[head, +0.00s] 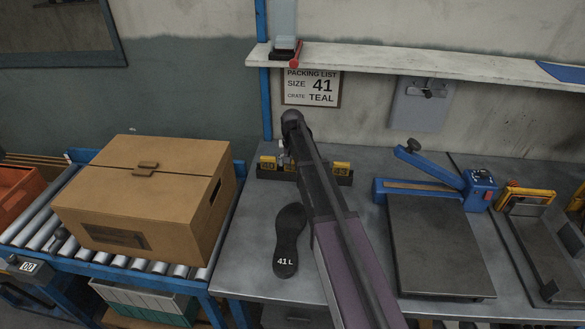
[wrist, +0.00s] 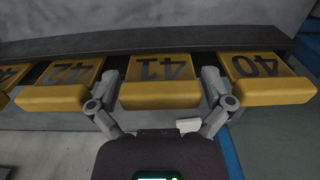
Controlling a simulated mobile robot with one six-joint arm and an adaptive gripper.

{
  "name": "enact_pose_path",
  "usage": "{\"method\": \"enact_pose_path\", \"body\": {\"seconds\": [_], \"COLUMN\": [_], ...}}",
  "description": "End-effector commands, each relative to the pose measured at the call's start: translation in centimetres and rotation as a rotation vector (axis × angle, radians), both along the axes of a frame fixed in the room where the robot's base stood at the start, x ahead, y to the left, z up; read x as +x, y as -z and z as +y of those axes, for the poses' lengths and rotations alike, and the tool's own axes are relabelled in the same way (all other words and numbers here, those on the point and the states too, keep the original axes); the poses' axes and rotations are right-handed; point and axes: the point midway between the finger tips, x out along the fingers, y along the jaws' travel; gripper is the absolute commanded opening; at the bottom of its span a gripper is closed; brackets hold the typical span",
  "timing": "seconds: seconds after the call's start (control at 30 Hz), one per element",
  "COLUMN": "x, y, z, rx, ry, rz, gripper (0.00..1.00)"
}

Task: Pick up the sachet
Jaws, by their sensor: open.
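I cannot make out a sachet for certain in either view. My gripper (wrist: 161,86) is open at a dark rack (wrist: 200,48) of yellow numbered blocks. Its two fingers stand on either side of the yellow block marked 41 (wrist: 160,92); whether they touch it I cannot tell. A small pale piece (wrist: 189,125) shows by the right finger, too small to identify. In the head view my arm hides most of my gripper and the middle of the rack (head: 345,180).
A black sole marked 41 L (head: 288,240) lies on the grey bench (head: 250,275). A closed cardboard box (head: 150,195) stands on a roller conveyor (head: 35,225) at left. A blue-armed press (head: 440,240) stands at right. A shelf (head: 430,68) runs above, with a packing list (head: 311,88) below it.

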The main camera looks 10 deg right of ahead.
Motion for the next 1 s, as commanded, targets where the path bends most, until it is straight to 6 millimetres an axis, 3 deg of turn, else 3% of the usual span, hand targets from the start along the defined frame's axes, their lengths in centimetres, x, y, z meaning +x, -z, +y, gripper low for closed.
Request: {"method": "enact_pose_path", "body": {"seconds": [0.13,0.27,0.3,0.73,1.0], "x": [0.0,0.0,0.0,0.0,0.0], "y": [0.0,0.0,0.0,-0.1,-1.3], "z": [0.0,0.0,0.0,0.0,0.1], "rx": [0.000,0.000,0.000,0.000,0.000], "ry": [0.000,0.000,0.000,0.000,-0.001], "rz": [0.000,0.000,0.000,0.000,0.000], "gripper": [1.00,0.61,0.59,0.58,0.58]}}
